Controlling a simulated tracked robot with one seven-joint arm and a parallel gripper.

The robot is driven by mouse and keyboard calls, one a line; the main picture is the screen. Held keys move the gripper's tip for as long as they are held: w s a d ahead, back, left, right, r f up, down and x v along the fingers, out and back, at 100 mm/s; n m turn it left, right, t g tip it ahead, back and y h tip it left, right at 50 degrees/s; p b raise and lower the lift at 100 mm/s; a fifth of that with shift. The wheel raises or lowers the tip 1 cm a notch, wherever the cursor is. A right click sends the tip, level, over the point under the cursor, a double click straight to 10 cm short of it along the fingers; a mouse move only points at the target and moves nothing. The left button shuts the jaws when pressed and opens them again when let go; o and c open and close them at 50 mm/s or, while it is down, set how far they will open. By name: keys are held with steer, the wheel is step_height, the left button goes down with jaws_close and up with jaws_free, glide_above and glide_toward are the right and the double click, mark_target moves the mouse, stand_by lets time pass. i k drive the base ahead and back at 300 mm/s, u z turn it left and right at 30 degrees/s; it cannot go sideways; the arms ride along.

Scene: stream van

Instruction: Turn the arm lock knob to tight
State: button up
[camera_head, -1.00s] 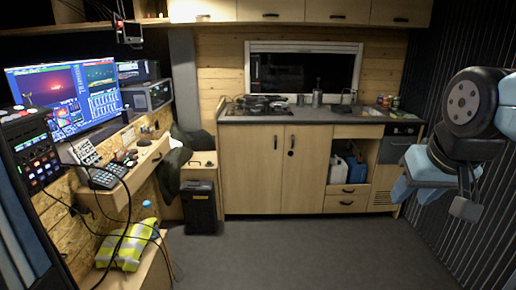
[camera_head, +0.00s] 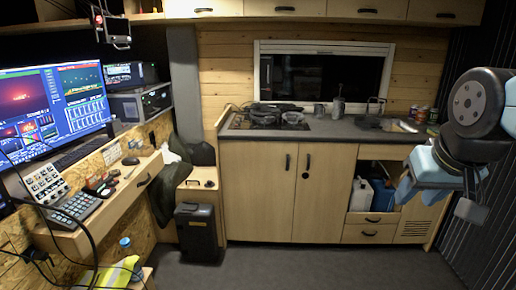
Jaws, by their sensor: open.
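A small dark camera-like device (camera_head: 112,30) hangs on an arm at the upper left, above the monitor. I cannot make out the arm lock knob for certain; it is too small or hidden at this distance. My gripper (camera_head: 437,196) is at the right side of the view, in front of the counter's right end. It is open, with nothing seen between its fingers. It is far from the hanging device, across the whole width of the view.
The left desk (camera_head: 115,195) carries a monitor (camera_head: 55,110), a keypad phone (camera_head: 75,207) and loose cables. A black bin (camera_head: 196,232) stands by the counter (camera_head: 285,190) with a hob and sink. A yellow vest (camera_head: 108,277) lies low left. The middle floor (camera_head: 300,262) is clear.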

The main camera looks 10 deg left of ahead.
mark_target(98, 20)
steer(key=u, duration=0.15)
steer(key=i, duration=1.1)
steer(key=u, duration=0.55)
steer(key=i, duration=1.15)
steer(key=u, duration=0.65)
steer(key=i, duration=0.95)
steer(key=u, duration=0.25)
